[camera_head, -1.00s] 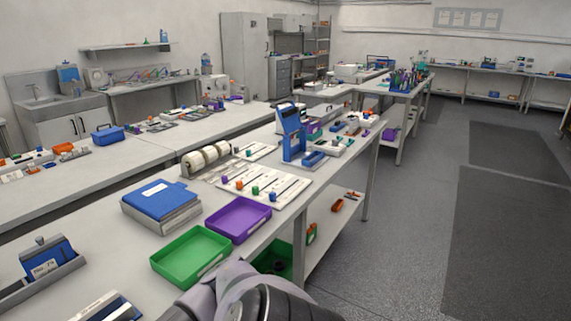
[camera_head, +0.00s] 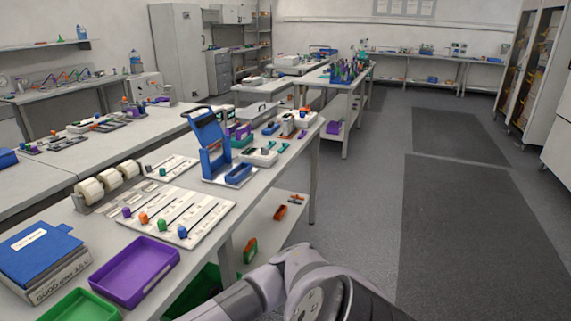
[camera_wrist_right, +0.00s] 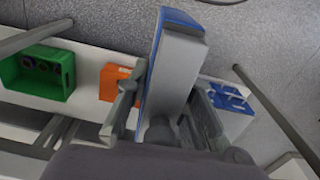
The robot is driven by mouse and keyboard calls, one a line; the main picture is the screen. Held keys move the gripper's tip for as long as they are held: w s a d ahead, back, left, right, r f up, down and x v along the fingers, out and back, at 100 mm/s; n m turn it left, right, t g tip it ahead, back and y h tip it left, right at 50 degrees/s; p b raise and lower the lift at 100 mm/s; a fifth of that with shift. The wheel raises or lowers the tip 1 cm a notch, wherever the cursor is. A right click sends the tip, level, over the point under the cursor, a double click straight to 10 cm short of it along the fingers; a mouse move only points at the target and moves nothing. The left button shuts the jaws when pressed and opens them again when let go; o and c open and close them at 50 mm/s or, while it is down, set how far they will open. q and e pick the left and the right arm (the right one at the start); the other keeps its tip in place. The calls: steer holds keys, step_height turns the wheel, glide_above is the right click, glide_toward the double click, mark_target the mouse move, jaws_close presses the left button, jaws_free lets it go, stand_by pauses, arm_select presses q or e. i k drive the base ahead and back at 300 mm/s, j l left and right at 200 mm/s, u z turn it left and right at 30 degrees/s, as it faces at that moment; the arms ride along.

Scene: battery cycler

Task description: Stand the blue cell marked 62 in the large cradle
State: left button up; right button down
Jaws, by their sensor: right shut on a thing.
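In the right wrist view my right gripper (camera_wrist_right: 163,108) is shut on a flat blue-and-grey block (camera_wrist_right: 178,65), seen nearly edge-on. It looks like a blue cell, but no number shows on it. The block is held over the lower shelf and floor in that view, apart from other things. In the head view only my right arm shows at the bottom, and the gripper and block are out of sight. I cannot pick out the large cradle in either current view. My left gripper is in neither view.
The bench carries a purple tray (camera_head: 135,271), a green tray (camera_head: 80,307), a blue binder (camera_head: 38,253), white rolls (camera_head: 105,183) and an upright blue device (camera_head: 212,146). Below, the wrist view shows a green bin (camera_wrist_right: 38,75) and an orange box (camera_wrist_right: 117,82). Open floor lies right.

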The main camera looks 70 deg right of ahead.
mark_target(239, 176)
steer(key=l+z, duration=0.1)
steer(key=l, duration=1.1)
steer(key=l+z, duration=0.15)
steer(key=l, duration=1.05)
steer(key=i, duration=0.1)
